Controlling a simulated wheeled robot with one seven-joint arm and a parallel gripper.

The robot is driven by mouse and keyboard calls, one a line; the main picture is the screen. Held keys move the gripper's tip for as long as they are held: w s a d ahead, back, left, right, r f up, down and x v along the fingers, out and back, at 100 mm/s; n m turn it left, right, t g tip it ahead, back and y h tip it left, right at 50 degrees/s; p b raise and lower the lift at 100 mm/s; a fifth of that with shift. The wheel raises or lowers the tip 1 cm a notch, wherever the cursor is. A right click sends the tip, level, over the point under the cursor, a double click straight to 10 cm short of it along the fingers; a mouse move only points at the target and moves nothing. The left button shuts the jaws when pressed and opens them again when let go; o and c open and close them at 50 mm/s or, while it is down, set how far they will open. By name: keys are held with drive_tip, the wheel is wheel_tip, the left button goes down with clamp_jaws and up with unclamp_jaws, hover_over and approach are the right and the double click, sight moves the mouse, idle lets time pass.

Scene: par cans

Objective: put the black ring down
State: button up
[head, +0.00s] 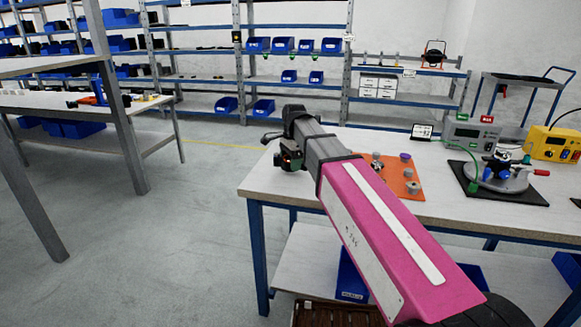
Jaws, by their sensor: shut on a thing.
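My gripper (290,158) hangs from the wrist over the left end of the white workbench (270,180), near its back left edge. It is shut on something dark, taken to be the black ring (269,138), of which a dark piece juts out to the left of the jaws. The rest of the ring is hidden by my gripper and wrist, and its shape cannot be made out. Whether it touches the bench top cannot be told.
Right of my gripper, an orange mat (397,178) bears several small grey and purple parts. Farther right are a black mat with a metal fixture (500,175), a grey meter box (470,135) and a yellow box (555,143). My pink arm crosses the bench's front edge.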

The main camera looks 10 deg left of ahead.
drive_tip(key=shift+f, duration=1.05)
drive_tip(key=shift+f, duration=0.1)
drive_tip(key=o, duration=1.1)
drive_tip(key=r, duration=1.2)
drive_tip(key=shift+w+d+r, duration=0.1)
drive_tip(key=shift+w+d, duration=0.15)
drive_tip(key=shift+d, duration=0.15)
